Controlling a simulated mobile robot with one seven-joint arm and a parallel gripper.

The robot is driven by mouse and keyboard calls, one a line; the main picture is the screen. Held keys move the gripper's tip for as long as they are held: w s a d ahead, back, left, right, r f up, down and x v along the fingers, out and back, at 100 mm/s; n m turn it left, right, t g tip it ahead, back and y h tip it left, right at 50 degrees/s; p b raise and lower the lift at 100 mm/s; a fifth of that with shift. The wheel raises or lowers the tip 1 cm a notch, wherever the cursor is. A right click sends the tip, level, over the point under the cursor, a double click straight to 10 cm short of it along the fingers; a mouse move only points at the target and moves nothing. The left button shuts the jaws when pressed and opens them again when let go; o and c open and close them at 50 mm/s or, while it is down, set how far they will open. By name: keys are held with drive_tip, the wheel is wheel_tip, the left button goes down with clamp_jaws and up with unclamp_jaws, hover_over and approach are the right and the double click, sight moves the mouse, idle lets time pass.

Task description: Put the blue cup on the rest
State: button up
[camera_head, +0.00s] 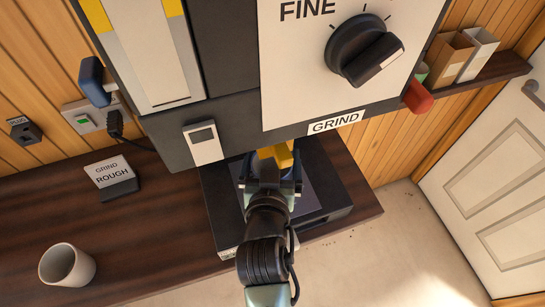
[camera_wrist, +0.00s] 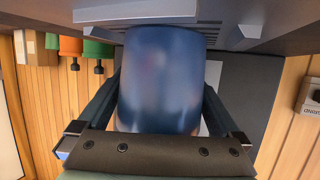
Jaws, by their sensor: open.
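The blue cup (camera_wrist: 160,80) fills the middle of the wrist view, between the two fingers of my gripper, which are open on either side of it. In the head view my gripper (camera_head: 270,172) is under the grinder's yellow spout (camera_head: 277,154), over the black rest (camera_head: 325,203). There the cup is almost wholly hidden by my gripper and the grinder. Whether the cup's base touches the rest cannot be seen.
A white cup (camera_head: 66,265) and a "GRIND ROUGH" sign (camera_head: 112,178) stand on the wooden counter (camera_head: 160,230). The counter's middle left is clear.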

drive_tip(key=shift+r, duration=0.2)
drive_tip(key=shift+s, duration=0.25)
drive_tip(key=b+v, duration=0.1)
drive_tip(key=v, duration=1)
drive_tip(key=shift+s+a+r+b, duration=0.1)
drive_tip(key=shift+s+r+b, duration=0.1)
drive_tip(key=shift+s+b, duration=0.1)
